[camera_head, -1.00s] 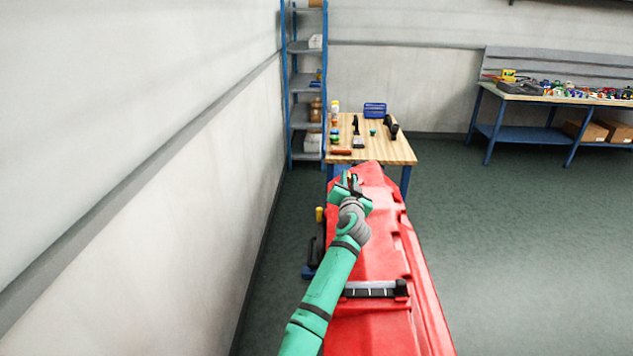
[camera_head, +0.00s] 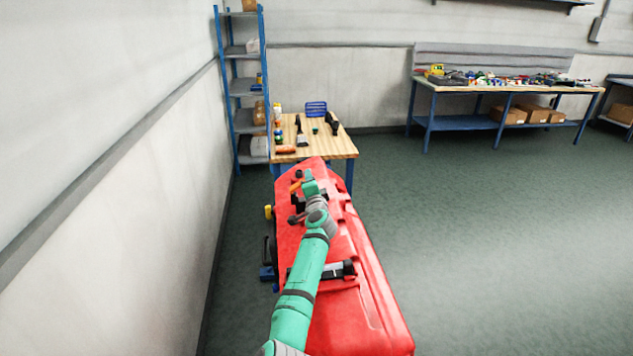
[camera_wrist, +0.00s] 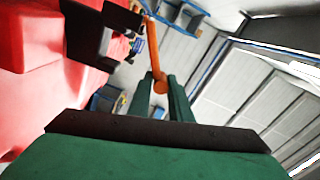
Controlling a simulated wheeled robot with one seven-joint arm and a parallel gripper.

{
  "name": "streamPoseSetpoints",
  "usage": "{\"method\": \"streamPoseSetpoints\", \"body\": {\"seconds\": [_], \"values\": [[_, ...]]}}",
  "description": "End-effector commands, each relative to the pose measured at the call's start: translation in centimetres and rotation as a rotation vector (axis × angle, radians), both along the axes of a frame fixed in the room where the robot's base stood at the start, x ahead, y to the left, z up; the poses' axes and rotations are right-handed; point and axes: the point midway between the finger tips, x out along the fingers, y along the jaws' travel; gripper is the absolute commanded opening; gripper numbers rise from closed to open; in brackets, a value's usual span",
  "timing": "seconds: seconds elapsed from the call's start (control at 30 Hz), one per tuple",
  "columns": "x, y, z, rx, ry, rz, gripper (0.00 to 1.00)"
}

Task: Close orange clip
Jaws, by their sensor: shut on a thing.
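The orange clip (camera_head: 296,186) shows as a small orange bar at the far end of the red scrubber tank (camera_head: 345,270), just left of my gripper (camera_head: 305,181). In the wrist view the orange clip (camera_wrist: 154,50) is a long thin bar that runs up from a rounded end. That rounded end is between the fingertips of my gripper (camera_wrist: 160,88), which is shut on it. The bar's upper end reaches a dark bracket (camera_wrist: 122,15) beside the red tank surface. The head view is too small to show the grip itself.
A wooden table (camera_head: 330,147) with tools and a blue basket (camera_head: 316,108) stands just beyond the tank. A blue shelf rack (camera_head: 242,90) stands against the left wall. A long workbench (camera_head: 500,88) is at the back. The floor right of the tank is clear.

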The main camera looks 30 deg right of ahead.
Motion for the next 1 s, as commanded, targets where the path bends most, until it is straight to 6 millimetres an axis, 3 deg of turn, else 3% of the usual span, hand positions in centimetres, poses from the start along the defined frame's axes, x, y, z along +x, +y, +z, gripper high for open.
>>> {"method": "streamPoseSetpoints", "body": {"seconds": [0.03, 0.67, 0.7, 0.77, 1.0], "values": [[0.7, 0.9, -0.6, 0.021, 0.001, 0.018, 0.0], [0.9, -0.1, -1.4, 0.07, -0.014, 0.013, 0.0], [0.9, -0.2, -1.4, 0.07, -0.014, 0.013, 0.2], [0.8, -0.2, -1.3, 0.069, -0.014, 0.012, 0.35], [0.7, -0.5, -1.0, 0.067, -0.019, 0.005, 0.36]]}}
